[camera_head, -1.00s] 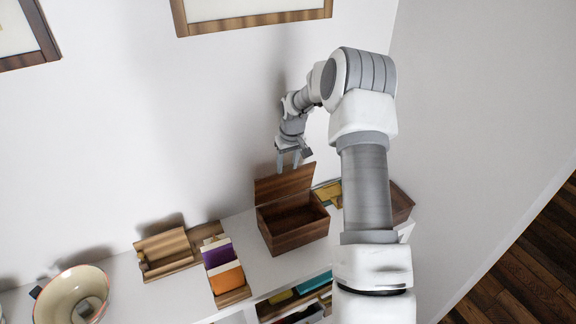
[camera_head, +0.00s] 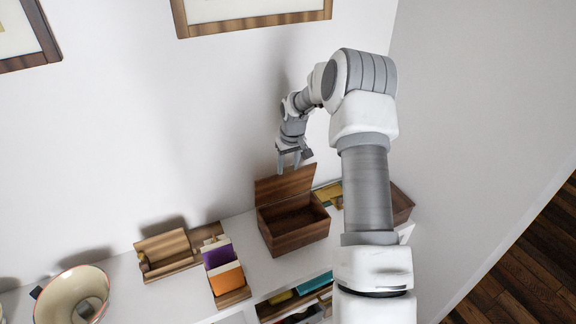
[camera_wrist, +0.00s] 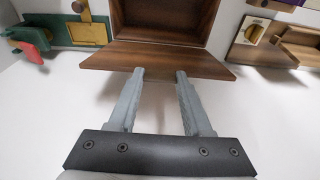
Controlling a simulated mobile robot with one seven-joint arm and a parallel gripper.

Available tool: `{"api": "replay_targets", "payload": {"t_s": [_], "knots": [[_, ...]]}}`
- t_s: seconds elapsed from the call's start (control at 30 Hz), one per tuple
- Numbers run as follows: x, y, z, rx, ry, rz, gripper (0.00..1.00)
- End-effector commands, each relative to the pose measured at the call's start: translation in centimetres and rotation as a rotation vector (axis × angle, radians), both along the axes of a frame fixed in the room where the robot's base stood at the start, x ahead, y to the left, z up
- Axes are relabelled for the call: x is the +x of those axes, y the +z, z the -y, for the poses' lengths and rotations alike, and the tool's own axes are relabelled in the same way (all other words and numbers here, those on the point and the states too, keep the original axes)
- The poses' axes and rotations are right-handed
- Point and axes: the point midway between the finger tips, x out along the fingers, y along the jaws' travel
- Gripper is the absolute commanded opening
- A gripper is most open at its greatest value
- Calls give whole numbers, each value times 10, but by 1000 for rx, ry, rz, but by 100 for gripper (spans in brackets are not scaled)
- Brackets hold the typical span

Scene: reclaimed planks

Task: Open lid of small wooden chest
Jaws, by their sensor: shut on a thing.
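The small wooden chest (camera_head: 297,238) is dark brown and sits on the white shelf top near the wall. Its lid (camera_head: 284,186) stands raised at the back, and the empty-looking inside shows. In the wrist view the lid (camera_wrist: 160,60) crosses in front of the fingers, with the chest's open box (camera_wrist: 165,18) beyond it. My gripper (camera_head: 288,168) is at the lid's upper edge, pointing down, shut on the lid. In the wrist view the fingertips (camera_wrist: 160,72) meet the lid's edge with a gap between them; the exact contact is hard to see.
To the left stand a wooden holder (camera_head: 165,250), purple and orange cards (camera_head: 225,268) and a bowl (camera_head: 72,296). Another brown wooden object (camera_head: 401,204) is to the right, partly behind my arm. The wall is close behind the lid.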

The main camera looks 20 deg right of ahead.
Motion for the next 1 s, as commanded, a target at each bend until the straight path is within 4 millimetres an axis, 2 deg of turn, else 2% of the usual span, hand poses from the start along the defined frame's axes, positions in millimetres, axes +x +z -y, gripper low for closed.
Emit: {"api": "replay_targets", "payload": {"t_s": [0.17, 0.2, 0.37, 0.77, 0.87, 1.0], "knots": [[0, 0, 0, -1, 0, 0, 0], [0, 0, 0, -1, 0, 0, 51], [0, 0, 0, 0, 0, 0, 80], [-1, 6, 0, -1, -1, 1, 80], [-3, 18, 1, -2, 0, 3, 80], [-8, 48, 1, -3, -2, 5, 80]]}}
